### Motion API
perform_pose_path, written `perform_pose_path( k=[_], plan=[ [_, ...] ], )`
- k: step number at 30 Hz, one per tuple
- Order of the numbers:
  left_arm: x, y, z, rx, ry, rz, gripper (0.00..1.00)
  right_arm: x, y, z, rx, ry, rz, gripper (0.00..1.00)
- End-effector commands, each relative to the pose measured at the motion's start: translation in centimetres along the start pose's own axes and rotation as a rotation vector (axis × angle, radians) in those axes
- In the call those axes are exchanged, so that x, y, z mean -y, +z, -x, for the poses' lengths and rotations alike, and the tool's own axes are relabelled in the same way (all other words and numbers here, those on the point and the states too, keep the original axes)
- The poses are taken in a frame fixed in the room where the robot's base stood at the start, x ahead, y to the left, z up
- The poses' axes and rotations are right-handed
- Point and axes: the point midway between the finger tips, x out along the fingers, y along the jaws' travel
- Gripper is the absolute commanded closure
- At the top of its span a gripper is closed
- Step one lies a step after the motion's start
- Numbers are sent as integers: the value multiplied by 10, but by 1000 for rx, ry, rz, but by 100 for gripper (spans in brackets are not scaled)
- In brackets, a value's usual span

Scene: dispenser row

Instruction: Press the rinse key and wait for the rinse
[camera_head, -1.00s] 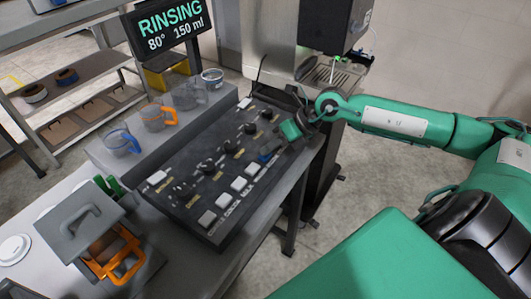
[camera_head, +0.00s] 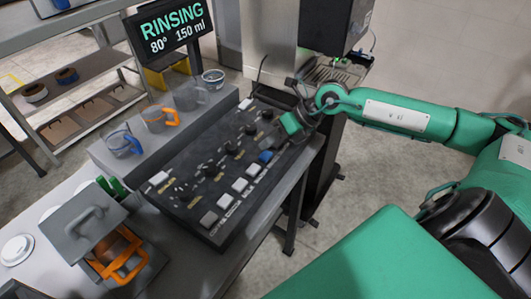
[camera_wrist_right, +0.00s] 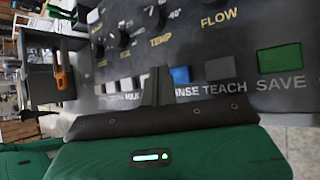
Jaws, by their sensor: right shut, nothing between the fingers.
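The control panel (camera_head: 205,165) lies on the bench with a row of keys and several black knobs. The blue rinse key (camera_head: 266,156) is in the near row; in the right wrist view the blue key (camera_wrist_right: 181,74) shows with its label partly hidden by my fingers. My right gripper (camera_head: 279,146) is shut and empty, just beside and above the blue key. In the wrist view its fingertips (camera_wrist_right: 157,76) sit just left of that key, apparently clear of it. The display (camera_head: 172,28) reads "RINSING 80° 150 ml". My left gripper is not in view.
Clear jugs stand on the ledge behind the panel, one with an orange handle (camera_head: 158,118) and one with a blue handle (camera_head: 122,144). A grey lidded box (camera_head: 80,222) is at the left front. A dispenser with a drip tray (camera_head: 335,72) stands behind my right arm.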

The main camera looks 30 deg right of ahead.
Motion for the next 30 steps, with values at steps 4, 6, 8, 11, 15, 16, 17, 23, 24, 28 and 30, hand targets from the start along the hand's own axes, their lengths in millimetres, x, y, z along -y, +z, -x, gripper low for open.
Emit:
perform_pose_path(
  k=[4, 6, 8, 11, 15, 16, 17, 23, 24, 28, 30],
  plan=[
    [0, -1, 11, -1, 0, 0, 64, -10, 10, 13, 1, -1, 1, 100],
    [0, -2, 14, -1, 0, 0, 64, -13, 13, 18, 1, 0, 2, 100],
    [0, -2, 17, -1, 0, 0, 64, -16, 16, 22, 1, 0, 2, 100],
    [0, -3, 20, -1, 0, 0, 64, -20, 20, 28, 1, 0, 2, 100],
    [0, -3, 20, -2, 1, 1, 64, -21, 21, 29, 0, 0, 1, 100],
    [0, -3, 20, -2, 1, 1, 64, -21, 21, 29, 0, 0, 1, 100],
    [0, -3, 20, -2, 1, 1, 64, -21, 21, 29, 0, 0, 1, 100],
    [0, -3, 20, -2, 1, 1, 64, -21, 21, 28, 0, 0, 1, 100],
    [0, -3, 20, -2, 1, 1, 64, -21, 21, 28, 0, 0, 1, 100],
    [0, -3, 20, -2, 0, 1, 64, -21, 21, 28, 0, 0, 1, 100],
    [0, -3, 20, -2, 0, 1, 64, -21, 21, 28, 0, 0, 1, 100]
  ],
)
